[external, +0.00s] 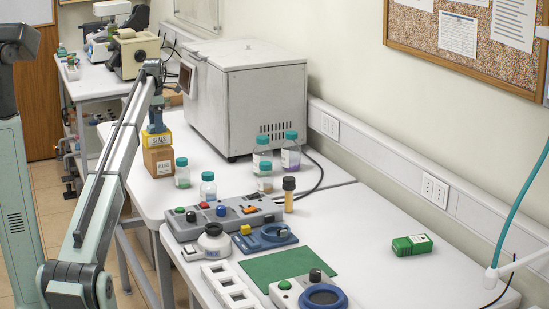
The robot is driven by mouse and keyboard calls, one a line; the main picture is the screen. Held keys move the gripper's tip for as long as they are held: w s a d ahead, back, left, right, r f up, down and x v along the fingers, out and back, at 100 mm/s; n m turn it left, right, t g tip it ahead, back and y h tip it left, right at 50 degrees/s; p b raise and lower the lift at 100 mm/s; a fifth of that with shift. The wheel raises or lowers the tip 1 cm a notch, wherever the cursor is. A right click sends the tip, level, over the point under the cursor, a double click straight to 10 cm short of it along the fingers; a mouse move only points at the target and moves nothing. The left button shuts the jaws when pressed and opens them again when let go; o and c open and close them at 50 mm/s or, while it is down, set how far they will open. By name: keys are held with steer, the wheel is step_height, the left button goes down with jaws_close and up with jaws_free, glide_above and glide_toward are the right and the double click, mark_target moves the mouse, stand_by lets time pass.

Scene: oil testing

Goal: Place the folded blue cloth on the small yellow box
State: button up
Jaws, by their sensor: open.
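The small yellow box (157,140), labelled SEALS, sits on top of a brown cardboard box (158,162) at the back left of the white table. A small dark blue patch, which looks like the folded blue cloth (157,128), lies on top of the yellow box. My gripper (156,122) points down right above the yellow box, at or just over the blue cloth. It is open. It is small and far off here, so its fingers and any contact with the cloth are hard to make out.
A large grey oven-like unit (246,95) stands right of the boxes. Several teal-capped bottles (208,187) and a grey button panel (222,216) stand in front. A green mat (288,271) and a green box (412,245) lie nearer. The right table surface is mostly clear.

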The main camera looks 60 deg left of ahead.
step_height(320, 180, up, 12)
steer(key=shift+r, duration=0.15)
stand_by(0.5)
